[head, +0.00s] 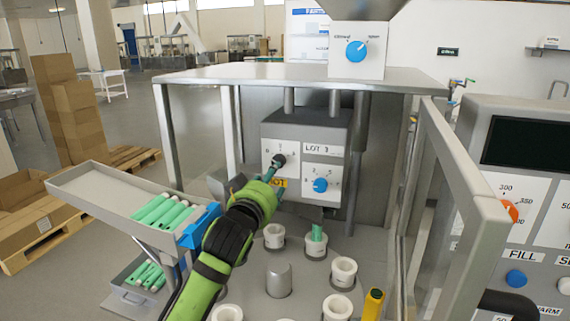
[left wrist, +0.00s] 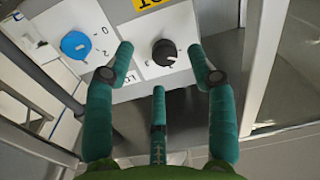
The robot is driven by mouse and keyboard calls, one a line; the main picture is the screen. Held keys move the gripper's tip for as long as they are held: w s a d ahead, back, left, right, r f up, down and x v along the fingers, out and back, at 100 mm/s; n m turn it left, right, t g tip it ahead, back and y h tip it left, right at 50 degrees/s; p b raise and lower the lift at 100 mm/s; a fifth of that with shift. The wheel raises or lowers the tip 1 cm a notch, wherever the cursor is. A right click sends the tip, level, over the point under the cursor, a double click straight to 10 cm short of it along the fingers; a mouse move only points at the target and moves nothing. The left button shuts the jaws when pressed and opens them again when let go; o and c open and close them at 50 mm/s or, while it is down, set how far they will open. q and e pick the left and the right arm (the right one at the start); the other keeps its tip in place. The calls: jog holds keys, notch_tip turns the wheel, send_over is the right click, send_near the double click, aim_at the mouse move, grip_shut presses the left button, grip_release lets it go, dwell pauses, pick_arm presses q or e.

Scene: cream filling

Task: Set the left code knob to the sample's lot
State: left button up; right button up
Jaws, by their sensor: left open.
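The black code knob (head: 279,160) is on the left white dial plate of a grey box inside the metal-framed enclosure. It also shows in the left wrist view (left wrist: 163,52), with a white mark on its face; the number it points at is not clear. My left gripper (head: 270,172) is open just in front of this knob. In the left wrist view its fingers (left wrist: 161,62) stand apart on either side of the knob, with no clear contact. A "LOT 3" label (head: 323,150) is at the box's upper right. A yellow "LOT" tag (head: 278,183) is under the black knob.
A blue knob (head: 320,185) sits right of the black one. White cups (head: 274,236) stand below, one holding a green tube (head: 316,234). A tray of green tubes (head: 105,194) is at left. An open glass door (head: 452,170) and control panel are at right.

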pick_arm(q)
jog(key=w+p, duration=0.1)
jog(key=w+d+r+p, duration=0.1)
jog(key=w, duration=0.3)
jog(key=shift+d+r+p, duration=0.2)
jog(key=shift+r+p, duration=0.05)
jog(key=shift+p, duration=0.15)
jog(key=shift+c, duration=0.4)
jog(key=c, duration=0.7)
jog(key=shift+s, duration=0.1)
grip_shut()
pick_arm(e)
jog(key=s+r, duration=0.2)
jog(key=s, duration=0.1)
jog(key=s+a, duration=0.1)
jog(key=s, duration=0.1)
jog(key=shift+r, duration=0.4)
